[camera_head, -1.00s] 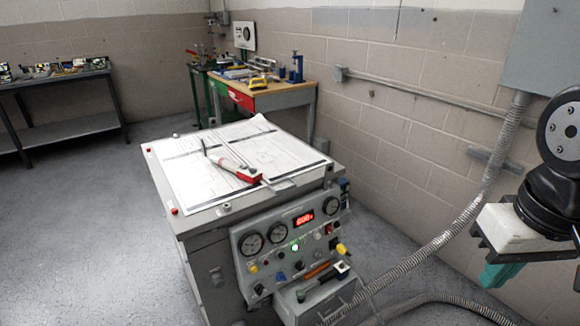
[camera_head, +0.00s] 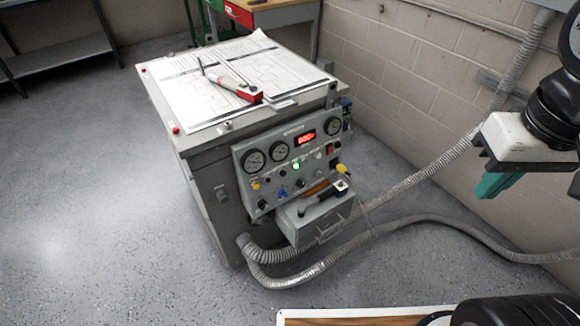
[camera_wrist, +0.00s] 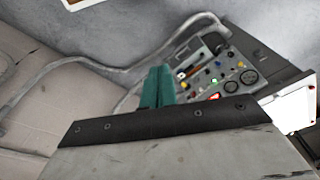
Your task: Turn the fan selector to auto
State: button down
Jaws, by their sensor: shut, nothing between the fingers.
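The grey control panel (camera_head: 291,165) is on the front of the transformer cabinet. It carries round gauges, a lit red display (camera_head: 305,139), a green light (camera_head: 296,167) and several small knobs, including a blue one (camera_head: 283,194). I cannot tell which knob is the fan selector; labels are too small to read. My gripper (camera_head: 490,186) has teal fingers, which are shut and empty in the air, well to the right of the panel. In the wrist view the fingers (camera_wrist: 158,87) point toward the panel (camera_wrist: 219,78), which appears beyond them and to their right, partly hidden by my gripper body.
Drawings (camera_head: 225,75) and a red-handled tool (camera_head: 235,85) lie on the cabinet top. An open drawer (camera_head: 313,217) with tools juts out below the panel. Corrugated conduit (camera_head: 400,222) runs across the floor to the right wall. The floor at left is clear.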

aim_at(262, 204)
jog(key=z, duration=1)
jog(key=k, duration=0.65)
jog(key=u, duration=1.05)
jog(key=i, duration=0.5)
jog(key=z, duration=0.05)
